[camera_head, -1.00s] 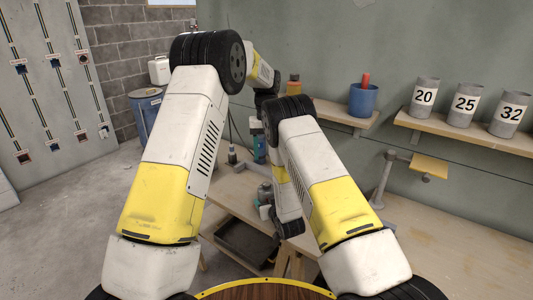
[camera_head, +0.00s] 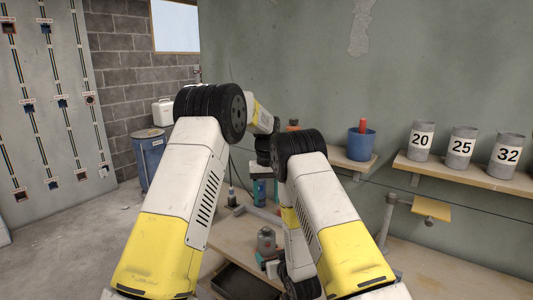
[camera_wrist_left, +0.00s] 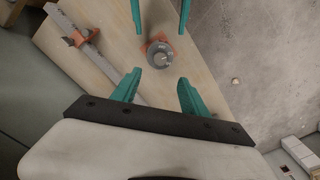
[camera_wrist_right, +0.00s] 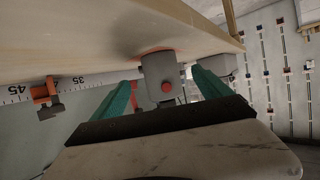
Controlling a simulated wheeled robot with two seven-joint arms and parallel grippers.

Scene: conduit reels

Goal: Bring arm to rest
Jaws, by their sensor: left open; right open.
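The task names no object apart from my arms. In the head view both arms are raised and bent, their forearms hanging over the workbench (camera_head: 225,240). In the left wrist view my left gripper (camera_wrist_left: 159,77) is open and empty, above a grey round fitting (camera_wrist_left: 159,54) on an orange base. In the right wrist view my right gripper (camera_wrist_right: 163,77) is open, facing a grey part with a red button (camera_wrist_right: 166,87) at the bench. I cannot tell whether it touches that part. In the head view the right gripper is mostly hidden behind its own arm.
A ruler rail (camera_wrist_left: 90,45) with an orange clamp lies on the bench. Cans numbered 20 (camera_head: 421,141), 25 (camera_head: 461,147) and 32 (camera_head: 507,155) stand on a wall shelf. A blue cup (camera_head: 361,145) is on another shelf. A blue drum (camera_head: 148,160) stands back left; the floor left is clear.

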